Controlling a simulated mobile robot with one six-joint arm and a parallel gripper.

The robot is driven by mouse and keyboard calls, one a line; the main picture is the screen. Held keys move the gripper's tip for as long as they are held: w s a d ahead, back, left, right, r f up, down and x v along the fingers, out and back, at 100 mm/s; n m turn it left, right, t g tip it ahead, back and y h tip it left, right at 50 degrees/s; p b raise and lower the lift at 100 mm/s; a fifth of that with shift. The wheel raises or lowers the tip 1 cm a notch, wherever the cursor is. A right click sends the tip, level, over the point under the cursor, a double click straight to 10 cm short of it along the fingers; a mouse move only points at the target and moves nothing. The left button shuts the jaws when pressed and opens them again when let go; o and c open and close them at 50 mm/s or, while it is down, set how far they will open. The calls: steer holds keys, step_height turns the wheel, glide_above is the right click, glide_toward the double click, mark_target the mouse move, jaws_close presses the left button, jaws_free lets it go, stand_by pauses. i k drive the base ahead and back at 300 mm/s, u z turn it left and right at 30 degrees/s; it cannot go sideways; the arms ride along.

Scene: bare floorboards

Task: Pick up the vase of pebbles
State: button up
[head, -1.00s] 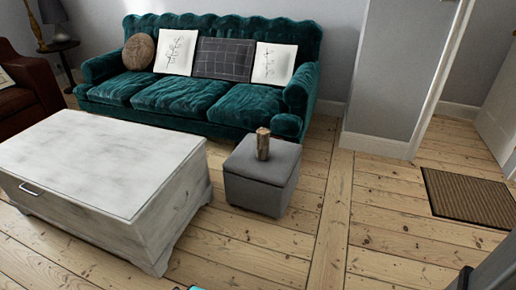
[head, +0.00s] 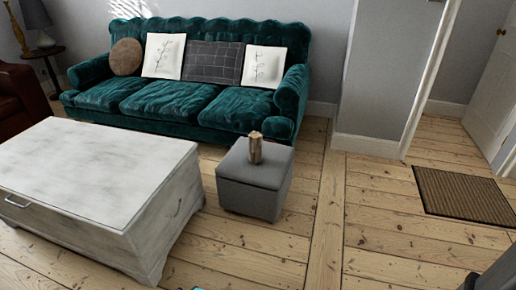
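A small brownish, roughly cylindrical vessel (head: 255,147) stands upright on top of the grey cube ottoman (head: 254,196). It looks like the vase, but it is too small here to see pebbles in it. The ottoman stands on the floorboards, between the white chest table and the open floor to the right. My gripper's fingers are not in view. A dark part at the lower right corner may be part of my own body.
A whitewashed chest table (head: 95,170) fills the left foreground. A teal sofa (head: 190,85) with several cushions stands behind. A brown doormat (head: 464,191) lies at right, near a white door (head: 492,85). Bare floorboards (head: 370,235) are open right of the ottoman.

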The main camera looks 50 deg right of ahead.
mark_target(255, 134)
steer(key=i, duration=0.9)
steer(key=u, duration=0.05)
